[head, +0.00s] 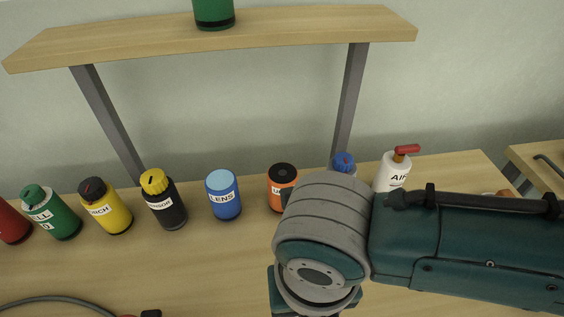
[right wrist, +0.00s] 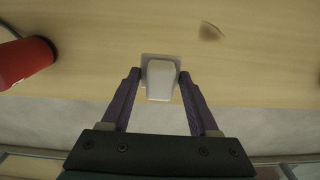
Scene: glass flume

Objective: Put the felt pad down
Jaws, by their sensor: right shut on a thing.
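In the right wrist view, the felt pad (right wrist: 160,78) shows as a pale grey-white block with a flat, squarish piece at its far end. My right gripper (right wrist: 158,76) is shut on it, one purple-grey finger on each side. The pad is over the wooden bench top near its edge; I cannot tell whether it touches the wood. In the head view my right arm comes in from the right and hides the gripper and pad. My left gripper is in neither view.
Several labelled bottles stand along the bench's back, including a blue one (head: 223,195), a black one (head: 163,200) and a white one (head: 392,172). A wooden shelf (head: 120,38) spans above. A red object (right wrist: 25,62) is at the wrist view's left. Bench front-left has a grey cable (head: 60,300).

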